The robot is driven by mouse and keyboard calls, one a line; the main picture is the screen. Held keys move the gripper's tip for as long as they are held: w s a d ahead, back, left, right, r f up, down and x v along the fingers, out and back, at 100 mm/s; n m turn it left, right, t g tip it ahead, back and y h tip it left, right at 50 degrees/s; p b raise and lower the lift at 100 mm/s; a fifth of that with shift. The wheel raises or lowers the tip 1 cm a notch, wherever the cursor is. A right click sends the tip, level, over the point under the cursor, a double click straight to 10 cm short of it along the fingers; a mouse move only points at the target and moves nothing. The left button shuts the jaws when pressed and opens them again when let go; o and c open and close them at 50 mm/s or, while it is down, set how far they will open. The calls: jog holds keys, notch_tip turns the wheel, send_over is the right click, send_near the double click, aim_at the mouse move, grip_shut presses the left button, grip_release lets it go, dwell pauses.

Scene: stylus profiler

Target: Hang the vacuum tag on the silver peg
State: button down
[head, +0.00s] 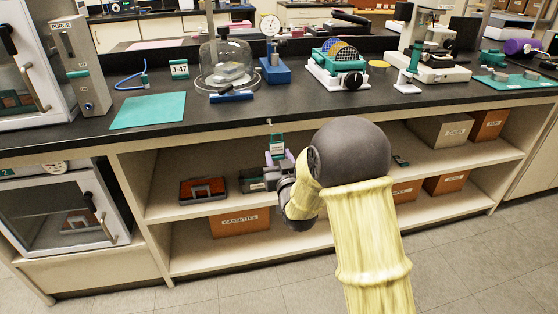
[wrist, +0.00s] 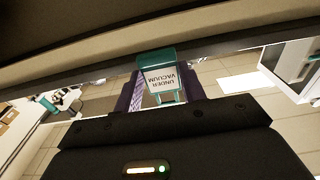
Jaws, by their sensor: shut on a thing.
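The vacuum tag (wrist: 161,80) is a white plate reading "UNDER VACUUM" in a teal frame, upside down in the wrist view. In the head view the tag (head: 277,141) shows small, just below the bench's front edge. My gripper (wrist: 162,92) is shut on it, with a purple finger on each side. In the head view my gripper (head: 276,157) is partly hidden by my wrist and arm. A small pale peg (head: 268,121), apparently the silver one, sticks out from the bench edge, just above and left of the tag. I cannot tell whether they touch.
The black bench top (head: 330,102) overhangs an open shelf (head: 180,207) holding trays and labelled boxes. A glass bell jar (head: 228,65), a blue-handled tool (head: 231,96) and a teal mat (head: 148,110) are on the bench. A glass-doored cabinet (head: 62,212) stands at lower left.

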aim_at(277, 154)
jog(key=shift+x, duration=2.45)
jog(key=shift+w+f+b, duration=0.1)
jog(key=shift+f+b, duration=0.05)
jog(key=shift+b, duration=0.35)
jog(key=shift+x, duration=1.85)
jog(key=shift+w+f, duration=0.1)
jog(key=shift+f, duration=0.05)
jog(key=shift+f+b, duration=0.45)
jog(key=shift+b, duration=0.1)
jog(key=c, duration=0.7)
grip_release()
jog(key=shift+c, duration=0.2)
jog(key=shift+c, duration=0.5)
